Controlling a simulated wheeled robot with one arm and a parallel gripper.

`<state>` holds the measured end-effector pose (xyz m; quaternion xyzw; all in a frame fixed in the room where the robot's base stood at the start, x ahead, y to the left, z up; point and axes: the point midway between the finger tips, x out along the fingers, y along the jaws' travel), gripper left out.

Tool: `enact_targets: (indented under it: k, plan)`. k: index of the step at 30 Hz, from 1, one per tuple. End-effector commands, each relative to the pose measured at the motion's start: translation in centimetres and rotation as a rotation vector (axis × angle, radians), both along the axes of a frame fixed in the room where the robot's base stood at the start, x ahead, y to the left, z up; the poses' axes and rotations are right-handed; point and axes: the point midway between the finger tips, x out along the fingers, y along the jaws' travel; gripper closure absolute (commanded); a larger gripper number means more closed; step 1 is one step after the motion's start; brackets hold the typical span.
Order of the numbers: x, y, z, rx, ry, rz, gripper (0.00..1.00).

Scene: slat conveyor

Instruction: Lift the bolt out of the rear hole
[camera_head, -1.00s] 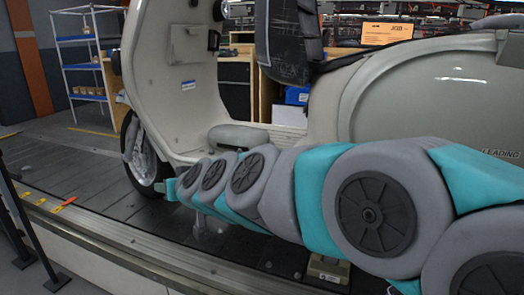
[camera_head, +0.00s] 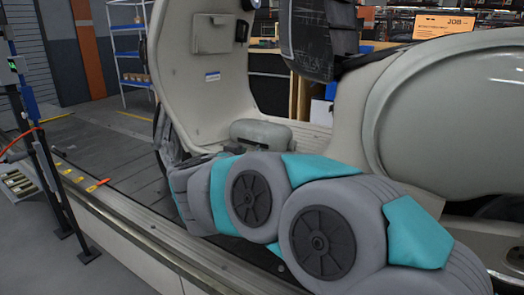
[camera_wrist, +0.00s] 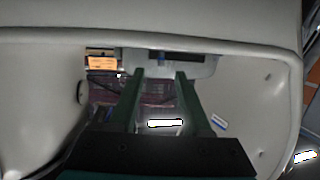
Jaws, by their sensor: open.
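I cannot make out the bolt or the rear hole in either view. The pale scooter (camera_head: 215,110) stands on the slat conveyor, and its inner leg shield (camera_wrist: 245,85) fills much of the wrist view. My gripper (camera_wrist: 160,75) shows in the wrist view as two dark green fingers, apart, with nothing seen between their tips. In the head view the gripper is hidden by my own arm, which crosses low in front of the scooter's floorboard.
A blue and white shelf rack (camera_head: 130,45) stands behind. An orange job sign (camera_head: 444,27) is at the back right.

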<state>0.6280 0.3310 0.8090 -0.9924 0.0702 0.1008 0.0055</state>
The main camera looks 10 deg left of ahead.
Motion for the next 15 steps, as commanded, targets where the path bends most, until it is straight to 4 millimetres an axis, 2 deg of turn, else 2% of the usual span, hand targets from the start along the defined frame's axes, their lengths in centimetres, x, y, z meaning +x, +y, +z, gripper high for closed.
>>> enact_targets:
  k: [5,15]
  plan:
    - [1.3,-0.2,-0.1,0.002,-0.001,0.001,0.52]
    - [5.6,-0.7,-0.8,0.001,-0.001,0.001,0.52]
